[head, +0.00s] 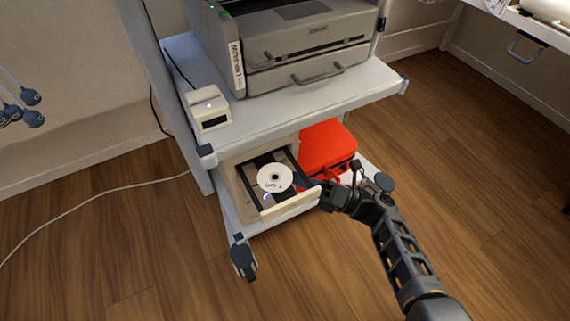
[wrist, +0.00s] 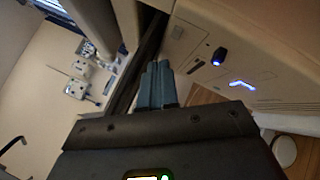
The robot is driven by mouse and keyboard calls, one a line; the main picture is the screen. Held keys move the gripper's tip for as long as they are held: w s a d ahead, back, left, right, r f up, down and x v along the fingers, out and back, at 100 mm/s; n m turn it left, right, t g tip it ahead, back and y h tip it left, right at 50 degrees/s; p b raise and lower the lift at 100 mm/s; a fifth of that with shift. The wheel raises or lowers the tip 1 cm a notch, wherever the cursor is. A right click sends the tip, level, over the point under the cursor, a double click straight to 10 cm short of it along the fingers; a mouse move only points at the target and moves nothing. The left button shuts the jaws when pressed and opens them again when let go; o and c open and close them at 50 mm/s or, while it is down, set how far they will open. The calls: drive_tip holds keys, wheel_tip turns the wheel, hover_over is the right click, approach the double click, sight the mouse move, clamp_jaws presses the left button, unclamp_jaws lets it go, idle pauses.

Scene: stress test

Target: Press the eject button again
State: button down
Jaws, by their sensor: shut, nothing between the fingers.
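A beige drive unit (head: 237,190) sits on the cart's lower shelf. Its tray (head: 290,207) is out, with a white disc (head: 274,178) lying on it. The disc partly shows at the lower right of the wrist view (wrist: 284,151). In the wrist view, the beige front panel has a small blue-lit button (wrist: 217,56), which looks like the eject button, and a glowing blue mark (wrist: 240,84). My gripper (head: 309,185) is at the right of the tray. Its fingers (wrist: 158,84) are shut and empty, pointing beside the panel, apart from the button.
A red case (head: 327,147) stands on the lower shelf, close behind my gripper. The upper shelf (head: 290,108) holds a grey printer (head: 300,45) and a small white device (head: 208,106). A cable (head: 90,194) lies on the floor at left. Floor to the right is mostly clear.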

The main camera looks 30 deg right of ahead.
sight(284, 160)
drive_tip(key=shift+w, duration=0.85)
drive_tip(key=shift+w, duration=0.2)
idle(1.4)
drive_tip(key=shift+w, duration=0.2)
